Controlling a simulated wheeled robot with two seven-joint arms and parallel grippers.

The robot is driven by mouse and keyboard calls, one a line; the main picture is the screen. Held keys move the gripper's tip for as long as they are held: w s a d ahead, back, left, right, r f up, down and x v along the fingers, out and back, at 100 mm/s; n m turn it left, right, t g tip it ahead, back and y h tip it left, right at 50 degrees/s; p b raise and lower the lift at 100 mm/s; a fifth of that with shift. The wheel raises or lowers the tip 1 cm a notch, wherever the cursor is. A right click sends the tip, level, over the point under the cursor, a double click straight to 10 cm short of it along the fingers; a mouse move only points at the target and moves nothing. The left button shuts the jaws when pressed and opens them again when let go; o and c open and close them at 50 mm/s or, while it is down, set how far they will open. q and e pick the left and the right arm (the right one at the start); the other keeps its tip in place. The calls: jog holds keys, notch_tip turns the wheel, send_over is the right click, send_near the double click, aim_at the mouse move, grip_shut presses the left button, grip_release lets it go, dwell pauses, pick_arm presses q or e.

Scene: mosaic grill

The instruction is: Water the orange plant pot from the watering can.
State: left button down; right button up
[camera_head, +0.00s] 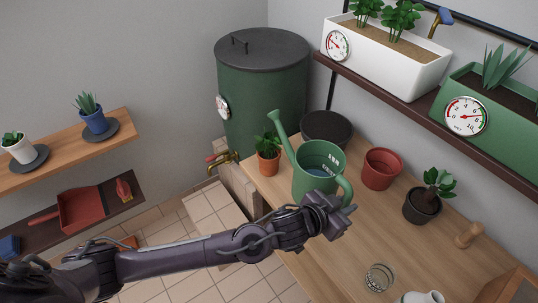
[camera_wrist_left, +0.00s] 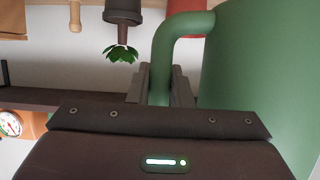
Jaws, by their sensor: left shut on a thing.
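The green watering can (camera_head: 312,183) is at the middle of the wooden table, roughly upright, with bluish water inside. Its spout rises to the left, its tip above and beside the orange plant pot (camera_head: 268,163). That pot holds a small green plant and stands at the table's left edge. My left gripper (camera_head: 339,208) is shut on the can's handle at the right side; the handle (camera_wrist_left: 160,72) runs between the fingers in the left wrist view. My arm hides part of the can's base, so I cannot tell whether it touches the table. My right gripper is not in view.
A red empty pot (camera_head: 381,170), a dark pot with a plant (camera_head: 422,207), a wooden peg (camera_head: 467,236) and a glass (camera_head: 379,278) stand on the table to the right. A dark round container (camera_head: 327,128) stands behind the can. A green barrel (camera_head: 262,95) stands behind left.

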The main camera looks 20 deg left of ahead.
aim_at(347, 196)
pick_arm(q)
jog(key=shift+r, duration=0.3)
notch_tip(347, 196, up, 4)
jog(key=p, duration=0.4)
jog(key=shift+f, duration=0.1)
dwell(0.3)
